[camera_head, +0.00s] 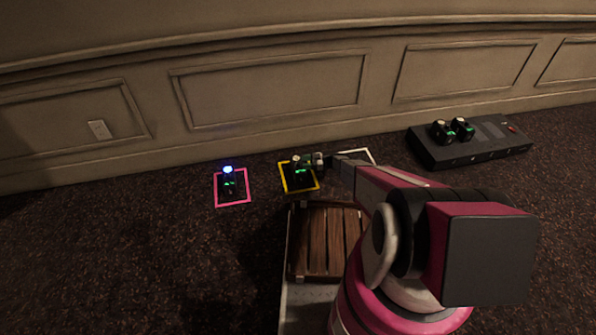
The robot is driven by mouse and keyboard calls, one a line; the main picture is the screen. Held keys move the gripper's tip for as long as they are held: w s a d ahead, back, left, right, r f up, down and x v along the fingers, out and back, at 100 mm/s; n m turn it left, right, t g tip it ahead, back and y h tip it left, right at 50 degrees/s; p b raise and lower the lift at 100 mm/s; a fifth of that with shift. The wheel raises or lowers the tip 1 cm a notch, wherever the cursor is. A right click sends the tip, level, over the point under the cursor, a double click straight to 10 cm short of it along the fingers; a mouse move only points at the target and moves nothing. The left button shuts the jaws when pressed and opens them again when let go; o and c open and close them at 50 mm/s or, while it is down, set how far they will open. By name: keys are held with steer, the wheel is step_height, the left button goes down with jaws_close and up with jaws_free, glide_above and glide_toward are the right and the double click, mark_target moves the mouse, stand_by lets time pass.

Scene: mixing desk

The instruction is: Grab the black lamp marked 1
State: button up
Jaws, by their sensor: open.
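Small black lamps with green lit marks show in the head view, the marks too small to read, so I cannot tell which is 1. One lamp (229,182), its top glowing blue, stands inside a pink square outline on the floor. Another lamp (297,164), with a pale unlit top, stands in a yellow square outline. Two more lamps, a left one (441,131) and a right one (462,129), sit on a long black case. My gripper (318,161) is open, just right of the lamp in the yellow square. Contact cannot be told at this size.
The black case (470,153) stands at the right near the panelled wall (270,90). A white outline (362,152) is partly hidden behind my arm. The pink outline (217,190) and yellow outline (284,180) lie on dark carpet, clear at the left.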

mark_target(298, 170)
steer(key=a, duration=0.3)
steer(key=shift+s+a+f, duration=0.2)
steer(key=shift+a+f, duration=0.05)
steer(key=shift+a, duration=0.05)
jaws_close()
steer(key=shift+r, duration=0.1)
stand_by(1.1)
